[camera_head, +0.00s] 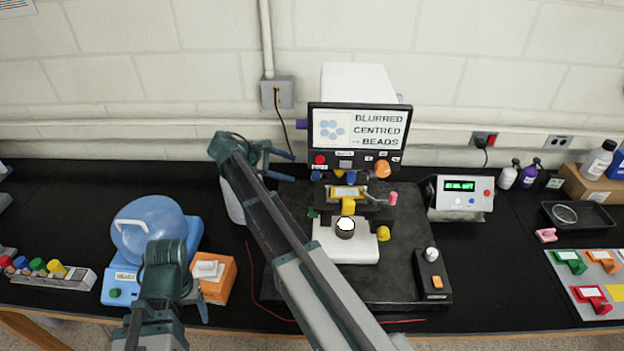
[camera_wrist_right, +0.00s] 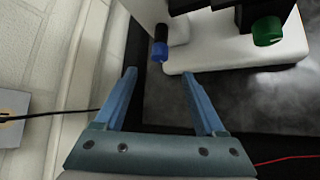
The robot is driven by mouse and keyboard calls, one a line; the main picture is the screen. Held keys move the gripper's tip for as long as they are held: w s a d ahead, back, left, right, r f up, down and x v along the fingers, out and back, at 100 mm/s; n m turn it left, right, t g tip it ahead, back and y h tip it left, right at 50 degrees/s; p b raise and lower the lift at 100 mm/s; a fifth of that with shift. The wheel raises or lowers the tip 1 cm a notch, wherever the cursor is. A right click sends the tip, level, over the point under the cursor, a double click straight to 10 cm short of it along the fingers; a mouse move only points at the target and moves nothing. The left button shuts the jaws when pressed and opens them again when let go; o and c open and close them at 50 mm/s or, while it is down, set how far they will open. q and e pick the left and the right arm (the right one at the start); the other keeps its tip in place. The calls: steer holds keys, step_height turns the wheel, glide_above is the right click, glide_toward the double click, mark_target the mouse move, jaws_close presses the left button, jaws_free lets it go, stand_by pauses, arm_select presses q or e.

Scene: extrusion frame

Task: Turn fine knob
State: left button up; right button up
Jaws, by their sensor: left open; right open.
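The microscope (camera_head: 355,85) stands at the back of the black bench, its screen (camera_head: 357,130) reading "BLURRED CENTRED BEADS". Its left side has a blue knob (camera_head: 315,175) and a green knob (camera_head: 313,213); which one is the fine knob I cannot tell. My right gripper (camera_head: 288,166) is open and empty, left of the microscope, fingers pointing at it. In the right wrist view, the blue knob (camera_wrist_right: 158,50) lies just beyond the gap between the fingertips (camera_wrist_right: 150,73), apart from them. The green knob (camera_wrist_right: 267,32) is further right. My left gripper (camera_head: 201,302) is open near the orange box.
A blue device (camera_head: 148,230) with a domed lid and an orange box (camera_head: 215,280) stand at the left. A power supply (camera_head: 460,198) and a small joystick box (camera_head: 432,275) are at the right. A wall and cable run close behind my right gripper.

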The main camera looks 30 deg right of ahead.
mark_target(316, 176)
steer(key=shift+b+x, duration=2.75)
steer(key=shift+x, duration=2.7)
steer(key=shift+w, duration=0.1)
jaws_close()
steer(key=shift+a+f, duration=0.1)
